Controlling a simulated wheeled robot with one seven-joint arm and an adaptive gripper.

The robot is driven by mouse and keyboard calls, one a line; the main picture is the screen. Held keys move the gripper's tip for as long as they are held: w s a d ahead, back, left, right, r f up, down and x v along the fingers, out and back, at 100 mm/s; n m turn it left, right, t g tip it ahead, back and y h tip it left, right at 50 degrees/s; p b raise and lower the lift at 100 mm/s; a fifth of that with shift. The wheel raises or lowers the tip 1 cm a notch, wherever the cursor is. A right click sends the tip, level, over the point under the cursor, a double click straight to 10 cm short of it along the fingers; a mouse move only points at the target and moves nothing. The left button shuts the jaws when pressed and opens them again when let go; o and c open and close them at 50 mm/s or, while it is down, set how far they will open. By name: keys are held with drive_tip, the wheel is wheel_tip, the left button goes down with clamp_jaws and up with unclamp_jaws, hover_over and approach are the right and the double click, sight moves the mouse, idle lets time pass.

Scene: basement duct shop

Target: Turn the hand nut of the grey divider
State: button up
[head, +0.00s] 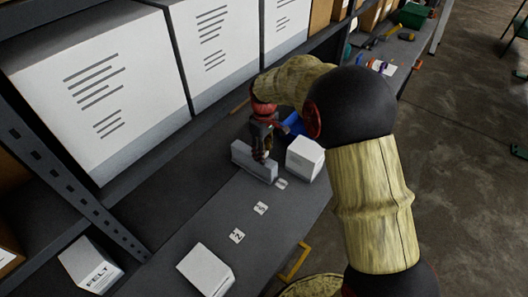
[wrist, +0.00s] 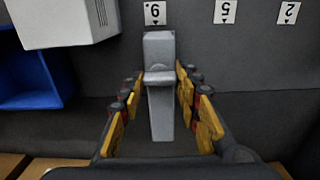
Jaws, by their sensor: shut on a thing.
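The grey divider (head: 250,164) stands upright on the dark shelf, a long low block beside a number card. In the wrist view the grey divider (wrist: 159,45) shows end-on, narrow, with a raised grey piece across its middle. I cannot tell whether that piece is the hand nut. My gripper (head: 262,157) reaches down over the divider's right part in the head view. In the wrist view its yellow-padded fingers (wrist: 160,72) lie on either side of the grey divider and are shut on it. The contact at the fingertips is hard to make out.
A white box (head: 305,158) stands close right of the divider, with a blue bin (head: 292,124) behind it. Number cards (head: 261,208) lie along the shelf's front. Another white box (head: 206,270) is nearer. Large white cartons (head: 95,85) fill the shelf behind. The surface between is clear.

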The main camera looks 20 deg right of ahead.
drive_tip(key=shift+m, duration=0.3)
drive_tip(key=m+p, duration=0.1)
drive_tip(key=m, duration=0.2)
drive_tip(key=shift+m+p, duration=0.3)
drive_tip(key=shift+p, duration=0.05)
drive_tip(key=m+p, duration=0.1)
drive_tip(key=m, duration=0.3)
drive_tip(key=m+p, duration=0.1)
drive_tip(key=m, duration=0.8)
drive_tip(key=shift+m+p, duration=0.3)
drive_tip(key=shift+p, duration=0.1)
drive_tip(key=o, duration=1.2)
drive_tip(key=shift+c, duration=0.2)
